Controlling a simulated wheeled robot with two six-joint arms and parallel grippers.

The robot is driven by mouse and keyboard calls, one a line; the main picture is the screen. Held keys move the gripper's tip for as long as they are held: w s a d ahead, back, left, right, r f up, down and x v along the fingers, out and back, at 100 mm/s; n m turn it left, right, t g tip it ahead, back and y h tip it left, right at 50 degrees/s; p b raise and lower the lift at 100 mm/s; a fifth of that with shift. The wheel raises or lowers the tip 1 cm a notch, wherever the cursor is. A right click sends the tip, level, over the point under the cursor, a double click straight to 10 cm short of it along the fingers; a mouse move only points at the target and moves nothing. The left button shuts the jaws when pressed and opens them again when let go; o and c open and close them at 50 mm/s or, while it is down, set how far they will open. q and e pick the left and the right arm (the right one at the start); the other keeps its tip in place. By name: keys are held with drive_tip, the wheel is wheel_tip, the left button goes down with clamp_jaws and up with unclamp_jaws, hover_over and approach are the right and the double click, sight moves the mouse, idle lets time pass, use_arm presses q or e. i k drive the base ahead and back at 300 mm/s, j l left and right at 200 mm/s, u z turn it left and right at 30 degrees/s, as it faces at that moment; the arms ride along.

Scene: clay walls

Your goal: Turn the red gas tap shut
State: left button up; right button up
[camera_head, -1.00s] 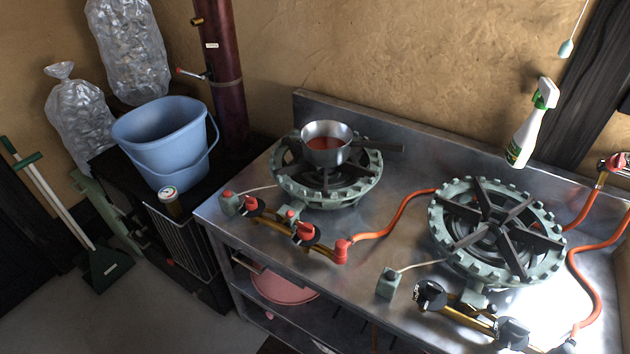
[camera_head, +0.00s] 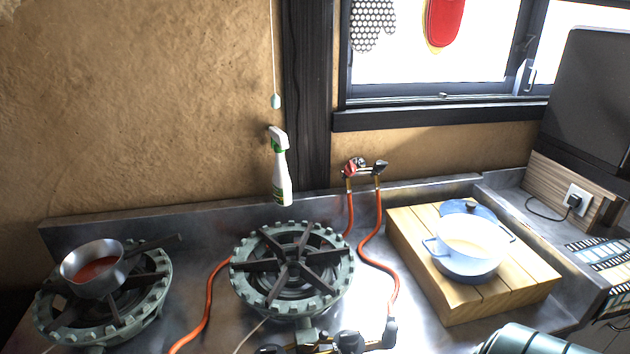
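A pair of gas taps sits low at the wall behind the counter, right of the dark post. The left one is the red gas tap (camera_head: 351,168); the right one has a black handle (camera_head: 380,167). An orange hose (camera_head: 349,212) runs down from the red tap, and another orange hose (camera_head: 378,235) runs down from the black one. The exact angle of the red handle is too small to tell.
Two green gas burners (camera_head: 292,268) stand on the metal counter, the left one with a small pan (camera_head: 93,268) on it. A spray bottle (camera_head: 280,170) appears left of the taps. A wooden board (camera_head: 420,275) with a blue-white pot (camera_head: 468,250) is at right.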

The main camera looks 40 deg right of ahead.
sight(350, 168)
drive_tip(key=z, duration=1.55)
drive_tip(key=l+z, duration=0.15)
drive_tip(key=l, duration=0.35)
drive_tip(key=i+l+z, duration=0.15)
drive_tip(key=l, duration=0.35)
